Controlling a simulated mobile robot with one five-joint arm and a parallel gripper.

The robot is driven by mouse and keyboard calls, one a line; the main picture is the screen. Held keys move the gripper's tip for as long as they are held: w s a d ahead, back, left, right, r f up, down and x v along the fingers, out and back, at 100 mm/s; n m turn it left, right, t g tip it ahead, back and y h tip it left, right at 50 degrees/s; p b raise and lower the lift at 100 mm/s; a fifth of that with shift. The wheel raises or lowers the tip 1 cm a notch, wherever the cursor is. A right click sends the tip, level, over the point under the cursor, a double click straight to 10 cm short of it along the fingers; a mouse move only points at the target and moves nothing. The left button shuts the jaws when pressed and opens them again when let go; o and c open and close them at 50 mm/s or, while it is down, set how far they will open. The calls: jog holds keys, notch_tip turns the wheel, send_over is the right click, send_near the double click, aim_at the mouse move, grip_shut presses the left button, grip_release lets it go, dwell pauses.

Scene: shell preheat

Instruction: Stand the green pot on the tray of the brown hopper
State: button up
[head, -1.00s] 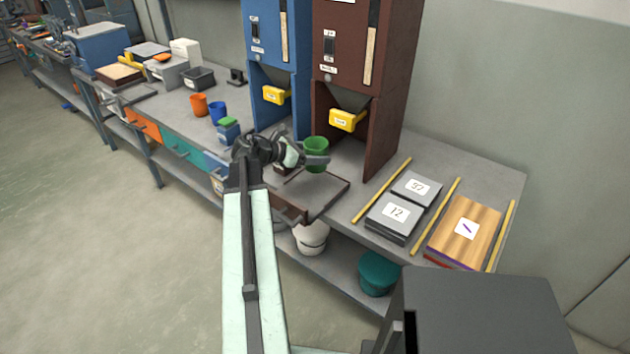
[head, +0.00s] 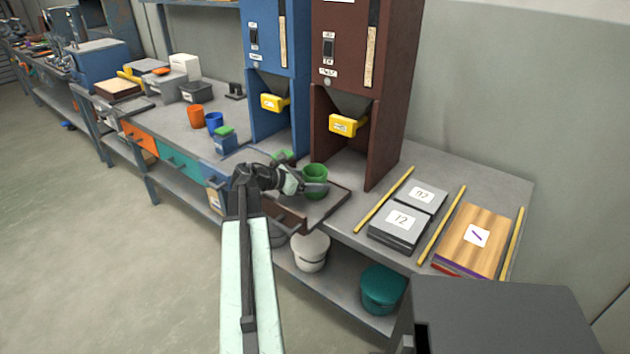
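The green pot (head: 316,174) is upright in my gripper (head: 314,188), with a grey finger across its near side. The brown hopper (head: 363,70) stands behind it, with a yellow handle (head: 346,124) under its funnel. Its tray (head: 332,207), grey with a dark brown rim, lies in front of it. The pot is over the tray's area, with its base at or close to the tray surface; I cannot tell whether they touch. My gripper comes from the left, and the far finger is hidden by the pot.
The blue hopper (head: 278,50) stands left of the brown one. A green item (head: 283,156) shows partly behind my gripper. Orange (head: 196,116) and blue (head: 214,122) cups stand further left. Grey plates (head: 405,219), yellow strips and a wooden board (head: 473,240) lie at right.

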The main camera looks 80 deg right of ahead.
jog(key=o, duration=0.4)
jog(key=shift+r, duration=0.2)
jog(key=p+v, duration=0.5)
jog(key=v, duration=0.7)
